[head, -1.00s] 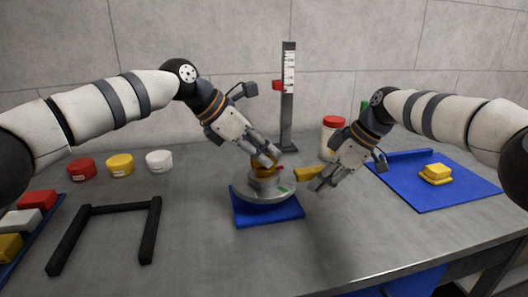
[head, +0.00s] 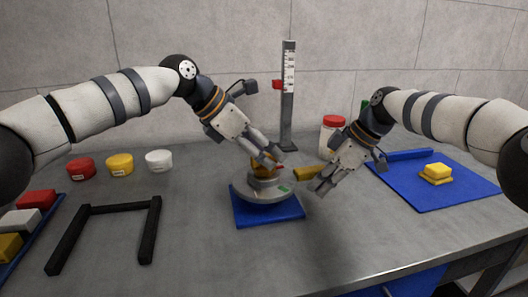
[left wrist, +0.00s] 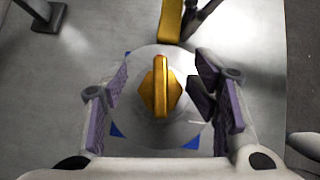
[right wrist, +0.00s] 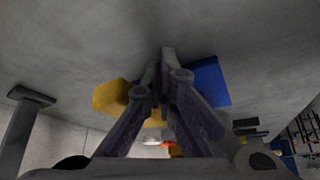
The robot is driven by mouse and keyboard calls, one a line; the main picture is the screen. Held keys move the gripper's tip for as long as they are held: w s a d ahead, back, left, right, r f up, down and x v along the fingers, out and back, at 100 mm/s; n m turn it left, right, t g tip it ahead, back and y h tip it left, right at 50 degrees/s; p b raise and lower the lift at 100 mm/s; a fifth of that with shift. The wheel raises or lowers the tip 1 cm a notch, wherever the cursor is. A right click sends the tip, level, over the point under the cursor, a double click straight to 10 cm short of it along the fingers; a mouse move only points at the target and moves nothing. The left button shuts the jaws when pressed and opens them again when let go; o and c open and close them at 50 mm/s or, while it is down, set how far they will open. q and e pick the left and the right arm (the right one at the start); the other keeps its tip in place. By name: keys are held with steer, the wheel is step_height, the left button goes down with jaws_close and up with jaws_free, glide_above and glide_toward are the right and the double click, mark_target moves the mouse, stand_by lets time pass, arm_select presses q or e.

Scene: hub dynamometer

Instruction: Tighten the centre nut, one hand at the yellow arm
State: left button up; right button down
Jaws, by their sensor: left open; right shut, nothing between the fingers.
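The yellow centre nut (left wrist: 160,88) stands on a round grey hub disc (head: 262,193). In the left wrist view it is a ridged knob between the fingers of my left gripper (head: 265,154), which is open, with a gap on both sides. In the head view my left gripper partly hides the nut. The yellow arm (head: 306,173) reaches out to the right of the disc; it also shows in the left wrist view (left wrist: 171,20). My right gripper (head: 318,188) is shut and empty beside the yellow arm's outer end. I cannot tell whether they touch.
A blue base (head: 268,216) lies under the disc. A scale post (head: 288,110) stands behind it, and a red-lidded jar (head: 327,140) stands behind the right gripper. A black frame (head: 95,210) lies left. A blue mat (head: 470,190) lies right. The front table is clear.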

arm_select(q)
step_height(320, 180, up, 7)
stand_by(0.4)
stand_by(0.4)
steer(key=shift+o, duration=0.3)
